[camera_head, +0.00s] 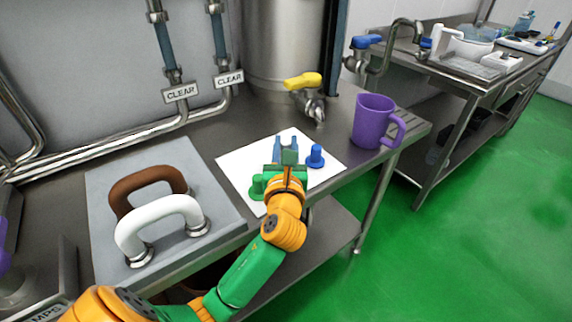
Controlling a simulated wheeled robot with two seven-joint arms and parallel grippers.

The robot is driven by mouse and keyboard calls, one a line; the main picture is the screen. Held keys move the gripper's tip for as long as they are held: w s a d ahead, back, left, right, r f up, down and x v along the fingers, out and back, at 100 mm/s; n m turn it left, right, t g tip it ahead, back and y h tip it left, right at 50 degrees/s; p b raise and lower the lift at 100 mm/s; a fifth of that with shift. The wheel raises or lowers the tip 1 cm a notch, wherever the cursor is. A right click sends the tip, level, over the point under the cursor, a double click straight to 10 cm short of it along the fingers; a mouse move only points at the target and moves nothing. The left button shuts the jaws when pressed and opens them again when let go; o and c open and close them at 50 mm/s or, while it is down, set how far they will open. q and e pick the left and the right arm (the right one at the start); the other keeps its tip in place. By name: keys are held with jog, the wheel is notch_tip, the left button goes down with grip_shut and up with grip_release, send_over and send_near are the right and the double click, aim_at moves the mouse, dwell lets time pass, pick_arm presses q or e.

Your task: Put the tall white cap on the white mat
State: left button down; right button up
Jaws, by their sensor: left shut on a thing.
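The white mat (240,165) lies on the steel bench in the middle of the view. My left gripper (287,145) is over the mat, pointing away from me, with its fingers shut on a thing. That thing is mostly hidden by the gripper and hard to tell from the white mat; it fits the tall white cap, which I cannot make out elsewhere. I cannot tell whether it touches the mat. A blue cap (315,156) stands on the mat just right of the gripper. A green cap (258,185) stands left of the wrist. My right gripper is not in view.
A grey board (108,185) with a brown handle (148,180) and a white handle (160,215) lies left of the mat. A purple mug (372,122) stands to the right near the bench edge. A yellow-handled tap (303,82) is behind the mat.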

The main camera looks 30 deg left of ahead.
pick_arm(q)
notch_tip(320, 180, down, 3)
jog(key=shift+w+f+b, duration=0.1)
jog(key=shift+f+b, duration=0.1)
jog(key=shift+b, duration=0.55)
jog(key=shift+f, duration=0.15)
jog(key=c, duration=0.6)
grip_release()
jog(key=shift+c, duration=0.2)
